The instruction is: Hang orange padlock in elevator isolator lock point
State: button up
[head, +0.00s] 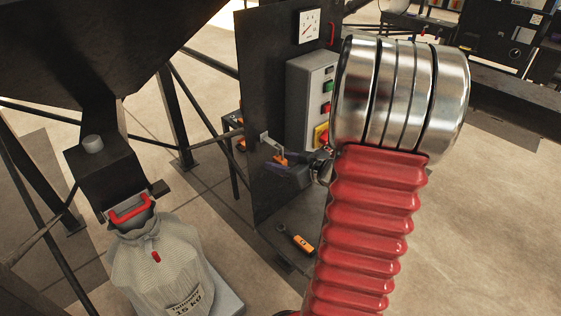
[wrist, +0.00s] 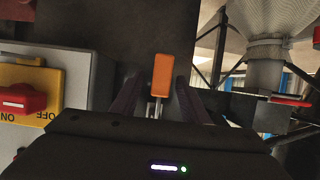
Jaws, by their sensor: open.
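The orange padlock (wrist: 161,75) is between the two fingers of my gripper (wrist: 158,98) in the wrist view, its metal shackle toward the palm. The fingers are open, with a visible gap on each side of it.
The grey control box (head: 306,95) stands out from the dark panel (head: 262,60) close to my gripper. An orange and black item (head: 299,243) lies on a dark plate below. A hopper (head: 90,45) and a filled sack (head: 160,265) stand left. Floor at right is clear.

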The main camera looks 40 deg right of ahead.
jog(key=shift+w, duration=0.15)
grip_shut()
dwell(0.9)
